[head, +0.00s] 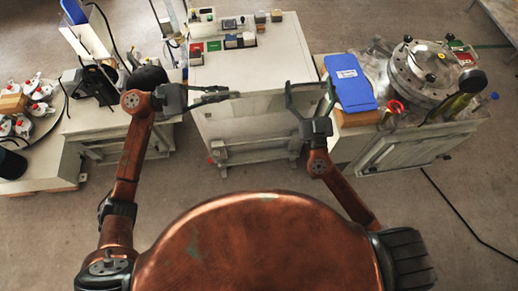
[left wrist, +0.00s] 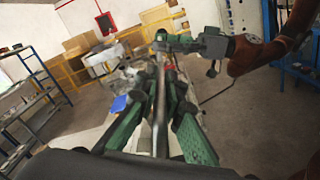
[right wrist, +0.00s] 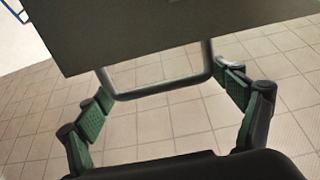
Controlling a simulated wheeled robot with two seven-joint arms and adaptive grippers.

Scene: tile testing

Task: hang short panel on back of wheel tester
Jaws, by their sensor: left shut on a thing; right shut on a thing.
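The short panel (head: 258,106) appears as a pale grey sheet between my two grippers, in front of the white wheel tester (head: 245,65). My left gripper (head: 228,94) is shut on the panel's left side; in the left wrist view, a metal bar (left wrist: 160,115) runs between its fingers. My right gripper (head: 309,86) has its fingers spread against the sides of a U-shaped metal handle (right wrist: 160,90). The panel's dark grey face (right wrist: 170,30) fills the top of the right wrist view. Whether the panel touches the tester cannot be told.
A blue binder (head: 350,82) lies on the right bench, close to my right gripper. A left bench (head: 95,115) holds black equipment. Open floor lies in front.

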